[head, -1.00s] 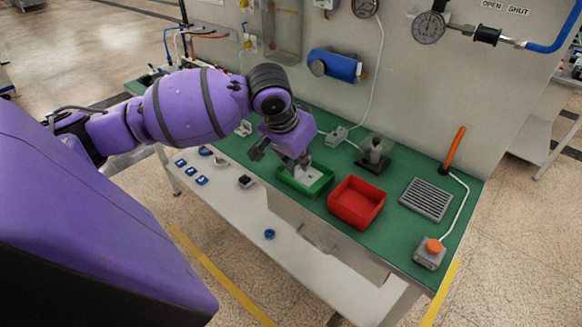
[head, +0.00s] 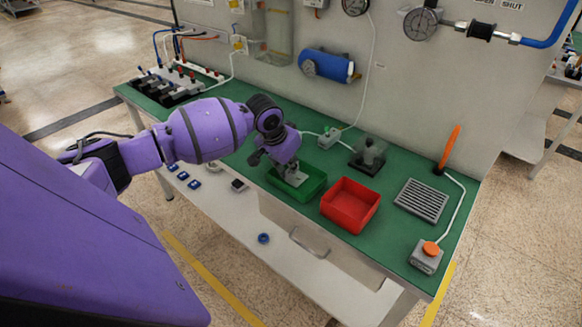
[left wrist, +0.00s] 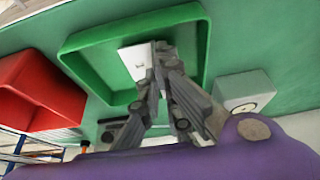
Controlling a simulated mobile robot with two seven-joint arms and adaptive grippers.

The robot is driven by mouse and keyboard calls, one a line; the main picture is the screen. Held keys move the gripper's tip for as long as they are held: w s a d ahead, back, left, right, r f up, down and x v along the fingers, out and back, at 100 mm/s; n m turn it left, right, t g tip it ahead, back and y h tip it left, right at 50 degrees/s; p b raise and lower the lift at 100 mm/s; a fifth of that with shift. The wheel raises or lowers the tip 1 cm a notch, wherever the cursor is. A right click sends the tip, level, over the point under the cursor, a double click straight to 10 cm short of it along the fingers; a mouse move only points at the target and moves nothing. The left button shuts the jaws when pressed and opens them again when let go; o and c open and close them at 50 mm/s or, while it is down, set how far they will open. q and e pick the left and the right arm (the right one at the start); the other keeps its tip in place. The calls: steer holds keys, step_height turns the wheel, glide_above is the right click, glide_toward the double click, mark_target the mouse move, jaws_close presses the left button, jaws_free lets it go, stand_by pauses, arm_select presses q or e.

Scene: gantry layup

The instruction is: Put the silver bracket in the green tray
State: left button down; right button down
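The green tray (head: 313,191) stands on the bench, left of the red bin. My left gripper (head: 289,174) reaches down into it. The silver bracket (head: 297,180) is at the fingertips, within the tray's outline. In the left wrist view, the fingers (left wrist: 165,52) close together on one edge of the bracket (left wrist: 135,62), whose pale plate shows against the floor of the tray (left wrist: 85,62). I cannot tell whether the bracket touches the tray floor. My right gripper is not in view.
The red bin (head: 352,212) is close to the tray's right. Behind are a grey box with a cable (head: 330,139) and a dark fixture (head: 369,157). A grey grille (head: 421,201) and an orange-button box (head: 427,257) lie farther right. Small blue parts (head: 183,176) lie front left.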

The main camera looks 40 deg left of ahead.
arm_select(q)
steer(key=shift+f, duration=0.15)
steer(key=shift+f, duration=0.2)
steer(key=c, duration=2)
jaws_free()
steer(key=shift+r, duration=0.1)
steer(key=shift+r, duration=0.35)
steer(key=p+v, duration=0.1)
steer(key=v, duration=1)
steer(key=shift+s+r, duration=0.15)
steer(key=shift+s, duration=0.1)
